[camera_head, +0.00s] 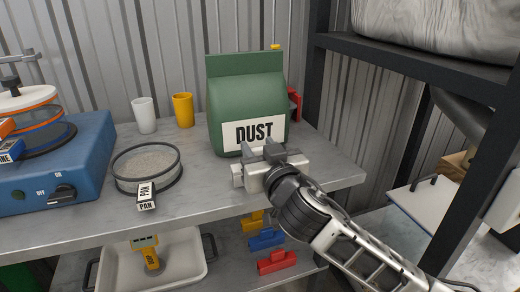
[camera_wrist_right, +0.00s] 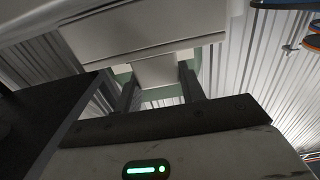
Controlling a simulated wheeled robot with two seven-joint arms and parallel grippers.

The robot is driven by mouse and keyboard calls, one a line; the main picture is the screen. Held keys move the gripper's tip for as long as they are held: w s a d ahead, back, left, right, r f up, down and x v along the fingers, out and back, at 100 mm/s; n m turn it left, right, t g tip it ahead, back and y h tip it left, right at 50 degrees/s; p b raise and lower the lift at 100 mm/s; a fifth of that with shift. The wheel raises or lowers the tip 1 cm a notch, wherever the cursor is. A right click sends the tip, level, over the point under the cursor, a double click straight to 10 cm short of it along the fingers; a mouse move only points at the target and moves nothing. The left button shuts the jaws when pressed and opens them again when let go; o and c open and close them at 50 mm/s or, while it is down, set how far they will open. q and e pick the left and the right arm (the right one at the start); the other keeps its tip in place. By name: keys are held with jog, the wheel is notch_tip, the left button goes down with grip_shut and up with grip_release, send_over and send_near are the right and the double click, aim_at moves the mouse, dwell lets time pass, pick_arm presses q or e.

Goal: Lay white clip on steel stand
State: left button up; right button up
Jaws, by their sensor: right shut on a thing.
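The white clip (camera_head: 255,182) is a pale block with a narrower tab. My right gripper (camera_head: 264,157) is shut on it, in front of the green bag near the front right of the upper worktop. In the right wrist view the clip (camera_wrist_right: 150,70) shows its broad body, with its tab between the two fingers of my right gripper (camera_wrist_right: 160,85). The grey two-level steel stand (camera_head: 210,205) has a worktop and a lower shelf. The clip is over the worktop's front part; I cannot tell whether it touches. My left gripper is out of view.
A green DUST bag (camera_head: 245,95) stands just behind the clip. A round sieve pan (camera_head: 147,170), white cup (camera_head: 144,115), yellow cup (camera_head: 183,110) and blue machine (camera_head: 60,165) stand left. Red (camera_head: 277,262), blue (camera_head: 266,240) and yellow clips lie below, beside a white tray (camera_head: 190,270).

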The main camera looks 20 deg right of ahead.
jog(key=shift+f, duration=0.1)
jog(key=shift+f, duration=0.15)
jog(key=o, duration=1)
jog(key=shift+c, duration=0.2)
